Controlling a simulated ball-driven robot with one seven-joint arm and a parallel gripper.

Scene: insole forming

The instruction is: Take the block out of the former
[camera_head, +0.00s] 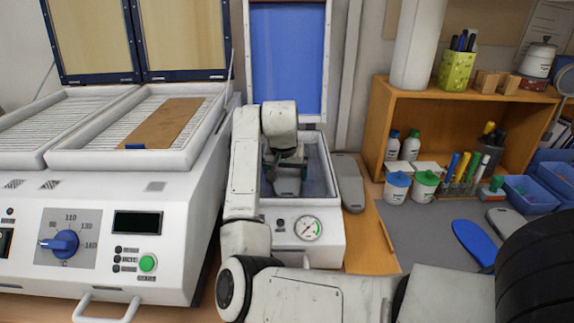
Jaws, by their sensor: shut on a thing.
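The former (336,222) is a white box with a round gauge on its front, standing in the middle of the view. Its blue-faced lid (287,65) stands open behind it. A grey block (288,187) shows inside the former's open well. My gripper (287,172) points down into the well and is shut on this block. My arm hides the left side of the well and part of the grip. I cannot tell whether the block touches the well's floor.
A second grey, elongated block (349,182) lies right of the former. A white heater (180,215) with a brown sheet (158,122) stands close on the left. A wooden shelf (378,105), bottles and pens are at the right. A blue insole-shaped piece (473,242) lies on the grey mat (425,232).

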